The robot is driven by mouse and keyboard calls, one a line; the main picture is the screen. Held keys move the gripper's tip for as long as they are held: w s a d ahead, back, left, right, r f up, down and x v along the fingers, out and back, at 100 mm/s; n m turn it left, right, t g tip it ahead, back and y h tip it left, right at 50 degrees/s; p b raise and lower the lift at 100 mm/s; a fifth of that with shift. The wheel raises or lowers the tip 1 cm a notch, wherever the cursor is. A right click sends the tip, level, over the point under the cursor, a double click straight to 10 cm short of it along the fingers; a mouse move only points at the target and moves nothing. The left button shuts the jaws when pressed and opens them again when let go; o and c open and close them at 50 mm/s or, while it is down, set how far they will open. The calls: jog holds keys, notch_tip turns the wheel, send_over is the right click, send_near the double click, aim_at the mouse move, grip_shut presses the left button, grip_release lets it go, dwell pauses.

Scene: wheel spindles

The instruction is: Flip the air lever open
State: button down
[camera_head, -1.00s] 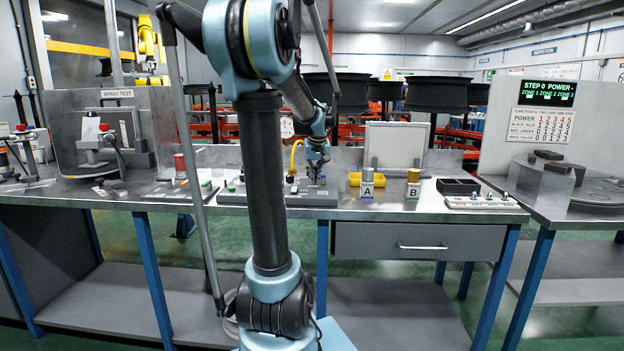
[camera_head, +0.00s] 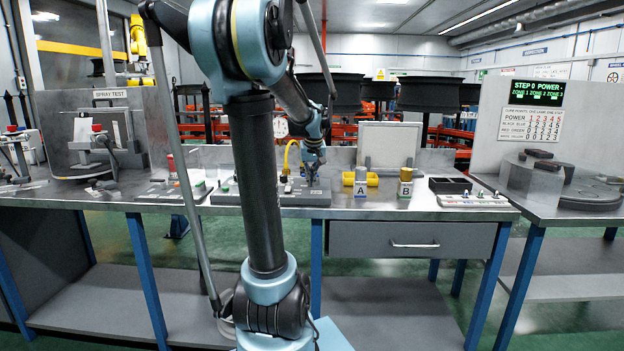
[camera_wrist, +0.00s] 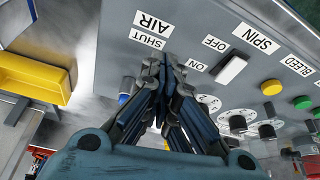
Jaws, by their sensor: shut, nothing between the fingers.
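In the wrist view a grey control panel (camera_wrist: 190,20) carries an AIR label (camera_wrist: 150,22) with a SHUT label (camera_wrist: 147,39) beside it. My gripper (camera_wrist: 163,62) is shut and empty, its fingertips over the panel just beside the SHUT label. A small blue part (camera_wrist: 124,98) shows left of the fingers; it may be part of the air lever, but the fingers hide most of that spot. I cannot tell the lever's position or whether the fingers touch it. In the head view my gripper (camera_head: 313,180) is low over the same panel (camera_head: 300,197) on the bench.
A white switch (camera_wrist: 231,69), an orange button (camera_wrist: 271,87) and several dials (camera_wrist: 238,123) are right of my fingers. A yellow bin (camera_wrist: 40,75) is at left.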

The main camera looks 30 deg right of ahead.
jog(key=a+v, duration=0.1)
jog(key=v, duration=0.9)
jog(key=shift+w, duration=0.1)
jog(key=s+a+f+n, duration=0.1)
jog(key=s+a+f, duration=0.4)
jog(key=a, duration=0.3)
jog(key=s+a+f+n+g+y, duration=0.1)
jog(key=s+a+f, duration=0.45)
jog(key=a, duration=0.25)
jog(key=s+a+f+n, duration=0.1)
jog(key=s+a+f, duration=0.3)
jog(key=a+f, duration=0.3)
jog(key=s+a+f+n+g, duration=0.1)
jog(key=s+a+f, duration=0.4)
jog(key=s+f, duration=0.2)
jog(key=shift+s+a+f, duration=0.15)
jog(key=shift+s+f, duration=0.2)
jog(key=shift+s, duration=0.1)
jog(key=shift+w+f, duration=0.2)
jog(key=shift+w, duration=0.25)
